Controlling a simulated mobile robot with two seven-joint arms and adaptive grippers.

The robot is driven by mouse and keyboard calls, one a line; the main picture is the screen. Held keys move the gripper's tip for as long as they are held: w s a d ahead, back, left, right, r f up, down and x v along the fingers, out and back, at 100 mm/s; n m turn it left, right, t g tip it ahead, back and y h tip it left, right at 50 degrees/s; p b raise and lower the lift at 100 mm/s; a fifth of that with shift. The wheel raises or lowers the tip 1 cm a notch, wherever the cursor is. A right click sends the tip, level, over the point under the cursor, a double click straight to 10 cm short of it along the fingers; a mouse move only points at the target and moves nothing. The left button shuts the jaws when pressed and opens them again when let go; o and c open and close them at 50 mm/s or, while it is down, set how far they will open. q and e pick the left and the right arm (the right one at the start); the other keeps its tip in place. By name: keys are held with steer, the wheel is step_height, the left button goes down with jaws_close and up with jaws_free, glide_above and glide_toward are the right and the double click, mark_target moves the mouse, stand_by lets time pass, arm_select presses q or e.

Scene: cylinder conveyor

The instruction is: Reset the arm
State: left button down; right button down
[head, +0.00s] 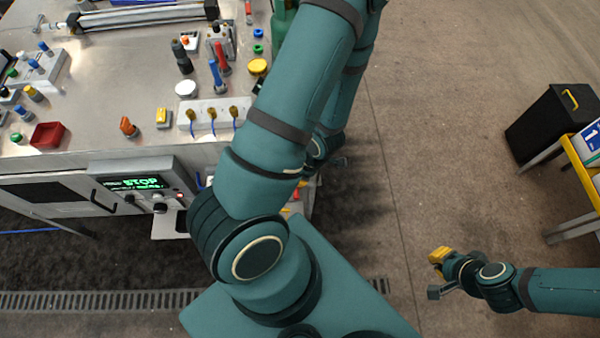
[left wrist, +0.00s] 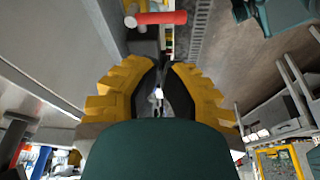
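My left arm (head: 290,110) is large, teal and folded across the middle of the head view. It covers its own gripper there almost completely. In the left wrist view my left gripper (left wrist: 162,68) shows two yellow stepped fingers with black inner pads. The fingers come close together at the tips, and I see nothing held between them. My right arm (head: 560,291) reaches in from the lower right. My right gripper (head: 438,256) is over open floor, away from the bench. Its yellow fingers show small and bunched, so their opening cannot be judged.
A metal workbench (head: 95,110) at the left carries several small parts, a red tray (head: 47,135) and a white block with yellow-topped plugs. A black bin (head: 550,122) and a yellow-edged stand are at the right. The floor between is clear.

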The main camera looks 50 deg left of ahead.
stand_by(0.4)
arm_select(q)
steer(key=w+d+f+m+t+h+b, duration=0.1)
steer(key=w+d+f+m+h+b, duration=0.1)
steer(key=d+f+m+b, duration=0.2)
steer(key=w+d+f+m+t+h+b, duration=0.1)
steer(key=w+d+f+m+h+b, duration=0.1)
steer(key=d+m, duration=0.7)
steer(key=w+d+f+m+t+h+b, duration=0.2)
steer(key=w+d+f+m+b, duration=0.2)
steer(key=m, duration=0.6)
step_height(320, 180, down, 2)
steer(key=shift+w+d+m+h+b, duration=0.2)
steer(key=shift+d+m+h+b, duration=0.2)
steer(key=shift+d+b, duration=0.65)
steer(key=shift+d, duration=0.2)
